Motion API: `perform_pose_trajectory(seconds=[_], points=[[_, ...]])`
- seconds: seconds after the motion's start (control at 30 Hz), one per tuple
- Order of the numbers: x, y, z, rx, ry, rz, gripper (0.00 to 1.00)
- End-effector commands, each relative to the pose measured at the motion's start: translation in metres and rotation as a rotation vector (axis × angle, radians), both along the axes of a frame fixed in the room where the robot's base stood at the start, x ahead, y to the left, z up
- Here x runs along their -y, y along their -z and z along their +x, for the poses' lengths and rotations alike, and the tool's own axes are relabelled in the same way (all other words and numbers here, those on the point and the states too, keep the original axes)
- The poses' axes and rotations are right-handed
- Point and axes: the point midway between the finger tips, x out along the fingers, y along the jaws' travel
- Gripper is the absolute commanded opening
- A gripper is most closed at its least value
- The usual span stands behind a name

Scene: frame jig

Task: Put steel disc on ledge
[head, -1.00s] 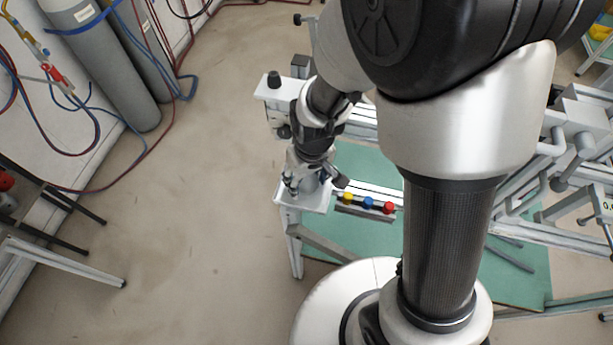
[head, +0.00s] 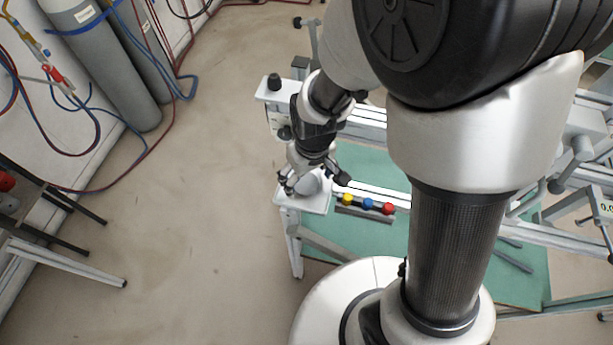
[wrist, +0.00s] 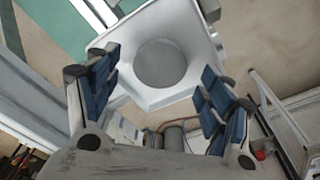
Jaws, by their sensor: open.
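The steel disc (wrist: 160,63) is a round grey plate lying flat on a white, raised-edge ledge (wrist: 187,20) in the wrist view. In the head view the disc (head: 308,186) shows partly below my gripper, and the ledge (head: 318,204) is the white corner plate of the frame. My gripper (head: 313,182) is open over the ledge. In the wrist view its blue-padded fingers (wrist: 158,78) stand apart, one on each side of the disc, with a gap to it on both sides. Nothing is held.
A bar with yellow, blue and red knobs (head: 368,203) lies just right of the ledge. Grey cylinders (head: 107,70) stand at upper left.

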Motion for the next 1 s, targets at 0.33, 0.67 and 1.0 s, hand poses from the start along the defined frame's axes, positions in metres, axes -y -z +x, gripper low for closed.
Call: perform_pose_trajectory(seconds=[0.33, 0.67, 1.0], points=[[0.004, -0.078, -0.007, 0.003, 0.000, 0.000, 0.74], [0.013, -0.116, -0.013, 0.021, 0.027, 0.007, 0.74], [0.076, -0.221, -0.073, 0.187, 0.274, 0.044, 0.74]])
